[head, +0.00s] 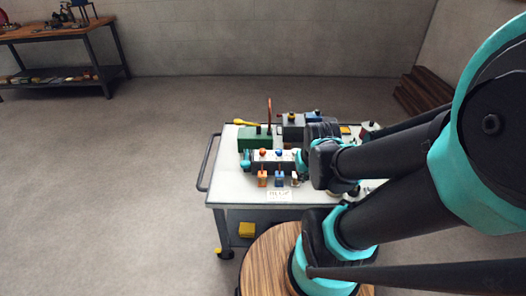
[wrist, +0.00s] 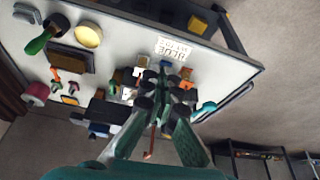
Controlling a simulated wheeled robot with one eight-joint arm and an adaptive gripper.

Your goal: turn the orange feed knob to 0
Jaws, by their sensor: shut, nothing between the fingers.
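I cannot read any scale or the orange knob's setting. My gripper (wrist: 163,88) is shut and empty, low over the small parts in the wrist view. Its fingers hide part of what lies beneath, and I cannot tell whether they touch anything.
A printed card (head: 279,193) lies near the cart's front edge. A green box (head: 255,139), a yellow-ended tool (head: 244,122) and an upright orange rod (head: 269,110) stand behind. The cart's left front corner is bare. A workbench (head: 60,32) is far left.

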